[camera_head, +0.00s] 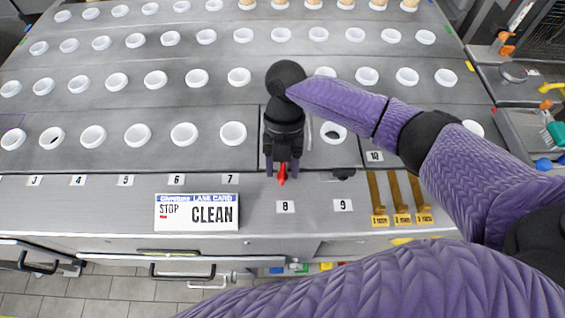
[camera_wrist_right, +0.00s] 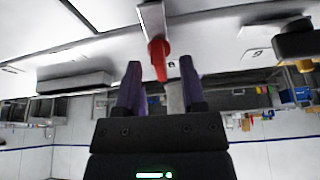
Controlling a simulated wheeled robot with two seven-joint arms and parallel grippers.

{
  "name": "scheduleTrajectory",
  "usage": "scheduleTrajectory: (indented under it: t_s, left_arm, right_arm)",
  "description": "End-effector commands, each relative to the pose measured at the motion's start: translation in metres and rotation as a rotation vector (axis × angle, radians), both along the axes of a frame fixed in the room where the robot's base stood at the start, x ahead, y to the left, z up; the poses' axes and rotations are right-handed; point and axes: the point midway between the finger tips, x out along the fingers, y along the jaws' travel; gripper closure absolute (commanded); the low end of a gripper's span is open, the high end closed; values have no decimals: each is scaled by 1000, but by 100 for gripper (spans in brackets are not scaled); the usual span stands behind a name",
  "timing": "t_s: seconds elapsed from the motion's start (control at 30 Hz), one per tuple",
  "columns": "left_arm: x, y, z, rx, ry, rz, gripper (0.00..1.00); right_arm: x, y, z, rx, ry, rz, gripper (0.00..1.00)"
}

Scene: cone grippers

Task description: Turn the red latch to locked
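The red latch (camera_head: 282,176) is a small red lever at the front edge of the counter, near label 8. In the right wrist view the red latch (camera_wrist_right: 158,60) hangs from a pale metal bar and lies between my fingertips. My right gripper (camera_head: 281,170) reaches down over it, with its fingers apart on either side. In the wrist view my right gripper (camera_wrist_right: 160,68) shows a gap on both sides of the latch; I cannot see contact. The gripper hides the latch's upper part in the head view. My left gripper is not in view.
A lane card (camera_head: 197,212) reading "STOP" and "CLEAN" lies on the counter front (camera_head: 110,200). Rows of white cups (camera_head: 184,133) fill the lanes behind. Brass strips (camera_head: 400,195) lie to the right. A dark knob (camera_head: 343,174) sits just right of the gripper.

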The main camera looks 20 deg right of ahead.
Motion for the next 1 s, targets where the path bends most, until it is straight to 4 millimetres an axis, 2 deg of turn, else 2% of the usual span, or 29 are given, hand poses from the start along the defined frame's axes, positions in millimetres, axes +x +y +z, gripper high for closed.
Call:
scheduleTrajectory:
  t_s: [0.17, 0.27, 0.5, 0.63, 0.77, 1.0]
  left_arm:
    - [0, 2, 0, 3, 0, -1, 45]
    - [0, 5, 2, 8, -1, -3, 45]
    - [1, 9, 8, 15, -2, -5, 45]
    - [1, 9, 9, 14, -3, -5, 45]
    - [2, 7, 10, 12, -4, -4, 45]
    - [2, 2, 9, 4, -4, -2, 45]
  right_arm:
    - [0, 0, 0, 0, 1, 0, 49]
    - [3, -1, 8, 1, 0, 0, 49]
    - [24, -9, 63, 1, -3, -1, 49]
    - [33, -12, 84, 0, -2, 0, 49]
    - [35, -14, 92, 0, 0, 1, 49]
    - [35, -14, 92, 0, 1, 0, 49]
